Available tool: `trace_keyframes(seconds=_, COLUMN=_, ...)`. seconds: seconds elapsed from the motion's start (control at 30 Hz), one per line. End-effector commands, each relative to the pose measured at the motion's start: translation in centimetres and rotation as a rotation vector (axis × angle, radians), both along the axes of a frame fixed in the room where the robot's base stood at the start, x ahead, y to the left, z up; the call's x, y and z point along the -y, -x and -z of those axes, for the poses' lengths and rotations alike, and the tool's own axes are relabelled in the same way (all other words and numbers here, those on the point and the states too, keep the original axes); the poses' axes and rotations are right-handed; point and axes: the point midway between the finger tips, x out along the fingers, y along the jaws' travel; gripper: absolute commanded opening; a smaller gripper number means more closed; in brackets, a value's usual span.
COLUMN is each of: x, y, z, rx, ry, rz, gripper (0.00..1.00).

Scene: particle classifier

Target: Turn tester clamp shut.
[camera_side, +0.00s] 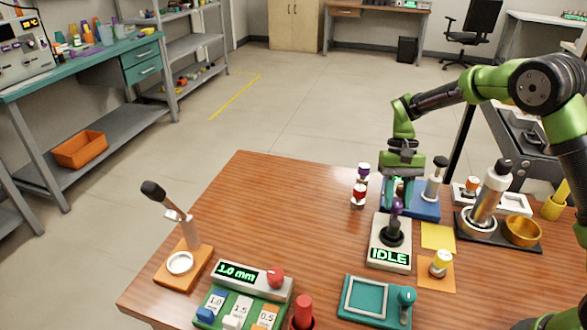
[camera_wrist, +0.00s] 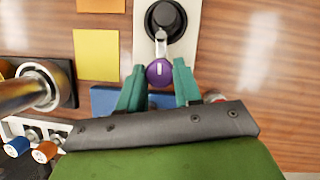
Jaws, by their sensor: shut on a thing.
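The tester (camera_side: 389,256) is a pale box with a green IDLE display, standing on the wooden table. Its clamp has a black round hub (camera_side: 392,237), also seen at the top of the wrist view (camera_wrist: 166,18). A short metal lever runs from the hub to a purple knob (camera_wrist: 158,73), which also shows in the side view (camera_side: 397,207). My gripper (camera_wrist: 159,70) has its teal fingers on both sides of the purple knob, shut on it. In the side view my gripper (camera_side: 398,193) points down behind the hub.
A blue base (camera_side: 425,211) with a metal post stands close behind my gripper. A yellow pad (camera_side: 437,236) and an orange pad (camera_side: 430,274) lie right of the tester. Red and purple capped vials (camera_side: 359,188) stand to its left. The table's left middle is clear.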

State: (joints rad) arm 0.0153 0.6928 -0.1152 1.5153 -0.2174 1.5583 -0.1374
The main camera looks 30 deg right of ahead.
Motion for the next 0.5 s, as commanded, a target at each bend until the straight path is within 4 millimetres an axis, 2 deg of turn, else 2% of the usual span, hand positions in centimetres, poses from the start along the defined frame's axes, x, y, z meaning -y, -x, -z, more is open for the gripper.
trace_keyframes(seconds=0.5, x=0.02, y=0.00, z=-0.15, rx=0.002, ry=-0.001, rz=0.103, gripper=0.03)
